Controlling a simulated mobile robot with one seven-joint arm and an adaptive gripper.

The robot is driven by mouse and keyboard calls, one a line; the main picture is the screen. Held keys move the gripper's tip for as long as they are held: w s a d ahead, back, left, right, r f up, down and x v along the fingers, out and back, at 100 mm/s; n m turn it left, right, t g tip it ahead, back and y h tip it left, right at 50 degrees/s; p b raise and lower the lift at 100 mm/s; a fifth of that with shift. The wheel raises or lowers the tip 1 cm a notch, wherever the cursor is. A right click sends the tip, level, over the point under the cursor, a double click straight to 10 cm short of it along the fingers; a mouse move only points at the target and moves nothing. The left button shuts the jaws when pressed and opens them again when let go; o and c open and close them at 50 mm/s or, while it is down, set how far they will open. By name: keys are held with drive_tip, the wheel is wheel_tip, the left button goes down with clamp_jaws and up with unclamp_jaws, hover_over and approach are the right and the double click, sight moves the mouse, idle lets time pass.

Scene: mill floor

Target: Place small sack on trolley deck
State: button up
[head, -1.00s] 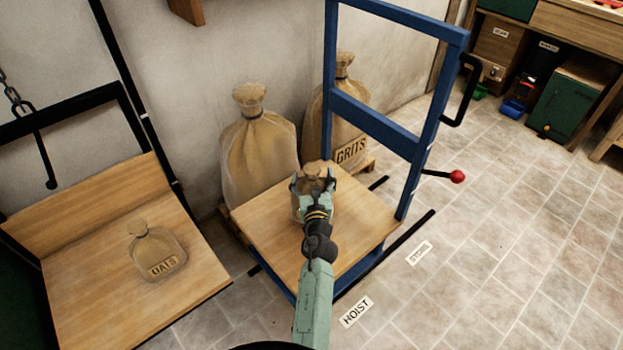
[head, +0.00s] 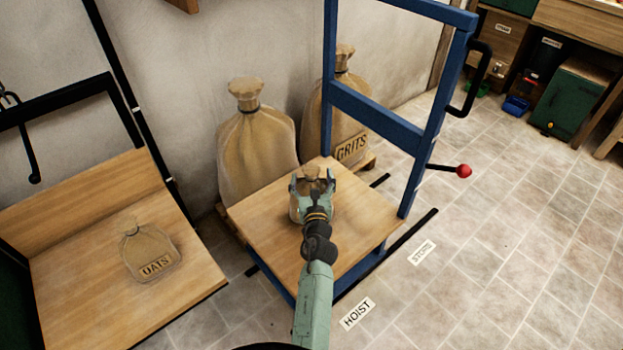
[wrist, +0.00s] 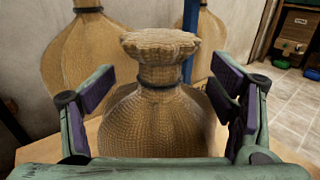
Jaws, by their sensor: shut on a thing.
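The small sack (wrist: 158,115) is tan and coarse-woven, with a dark tie at its neck. It stands upright between the two fingers of my gripper (head: 313,188), which is shut on it. The head view shows the sack over the wooden deck (head: 275,245) of the blue-framed trolley (head: 378,118). The gripper and wrist hide much of the sack there, and its bottom is hidden, so I cannot tell whether it touches the deck.
A large plain sack (head: 255,150) and a large GRITS sack (head: 348,120) stand behind the trolley. A red-knobbed lever (head: 463,171) sticks out at right.

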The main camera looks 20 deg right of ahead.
drive_tip(key=o, duration=2)
drive_tip(key=shift+f, duration=0.1)
